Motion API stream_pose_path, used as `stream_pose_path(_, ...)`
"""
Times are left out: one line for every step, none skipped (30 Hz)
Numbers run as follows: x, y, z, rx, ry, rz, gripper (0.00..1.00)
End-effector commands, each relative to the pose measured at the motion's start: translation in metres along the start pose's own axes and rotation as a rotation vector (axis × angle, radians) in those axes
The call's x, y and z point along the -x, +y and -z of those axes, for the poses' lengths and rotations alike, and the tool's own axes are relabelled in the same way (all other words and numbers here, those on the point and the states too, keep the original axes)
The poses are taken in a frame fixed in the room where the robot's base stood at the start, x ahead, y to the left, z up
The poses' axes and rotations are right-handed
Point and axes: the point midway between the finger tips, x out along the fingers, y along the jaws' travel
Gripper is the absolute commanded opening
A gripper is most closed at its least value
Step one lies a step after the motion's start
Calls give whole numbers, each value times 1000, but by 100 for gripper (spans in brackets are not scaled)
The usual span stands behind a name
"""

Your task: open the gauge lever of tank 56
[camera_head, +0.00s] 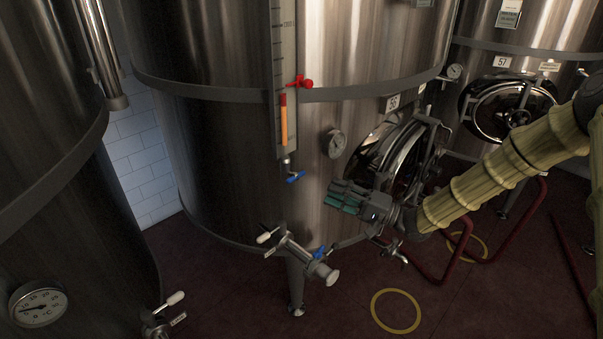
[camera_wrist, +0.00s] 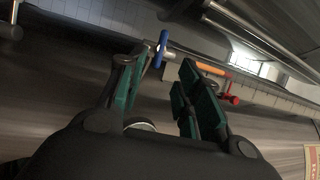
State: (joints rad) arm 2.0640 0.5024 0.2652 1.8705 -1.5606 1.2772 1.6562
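Tank 56 (camera_head: 220,150) is the large steel tank in the middle of the head view, with a "56" plate (camera_head: 392,103). A vertical gauge (camera_head: 285,60) with an orange level bar (camera_head: 284,122) runs down its front. At the gauge's foot sits a small blue lever (camera_head: 295,177). The blue lever (camera_wrist: 161,48) also shows in the wrist view, beyond my fingertips and between their lines. My gripper (camera_head: 340,194) is to the right of the lever and slightly lower in the head view, apart from it. Its teal fingers (camera_wrist: 160,72) are spread with nothing between them.
A red handle (camera_head: 300,82) sticks out higher on the gauge. A round dial (camera_head: 335,143) and a hatch (camera_head: 392,150) are on the tank near my arm. A lower outlet valve (camera_head: 310,262) has another blue handle (camera_head: 319,252). Tank 57 (camera_head: 502,62) stands behind right.

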Motion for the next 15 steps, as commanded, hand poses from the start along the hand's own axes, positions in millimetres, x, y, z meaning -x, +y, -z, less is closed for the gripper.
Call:
stream_pose_path(-2, -2, 0, -1, -4, 3, 35)
stream_pose_path(-4, -3, 0, -2, -5, 3, 35)
stream_pose_path(-8, -3, 0, -2, -5, 4, 35)
stream_pose_path(-11, -3, 0, -2, -5, 3, 35)
stream_pose_path(-14, -4, 0, -1, -5, 3, 35)
stream_pose_path(-20, -4, 0, -1, -6, 3, 35)
stream_pose_path(-24, -4, 0, -2, -6, 2, 35)
stream_pose_path(-29, -4, -1, -2, -6, 2, 35)
stream_pose_path(-35, -4, -1, -3, -6, 2, 35)
stream_pose_path(-40, -4, 0, -3, -5, 1, 35)
stream_pose_path(-46, -4, 0, -2, -5, 2, 35)
stream_pose_path(-53, -5, 0, -2, -5, 2, 35)
stream_pose_path(-57, -4, -1, -3, -5, 2, 35)
stream_pose_path(-62, -4, -1, -3, -5, 2, 35)
stream_pose_path(-68, -4, -1, -2, -5, 2, 35)
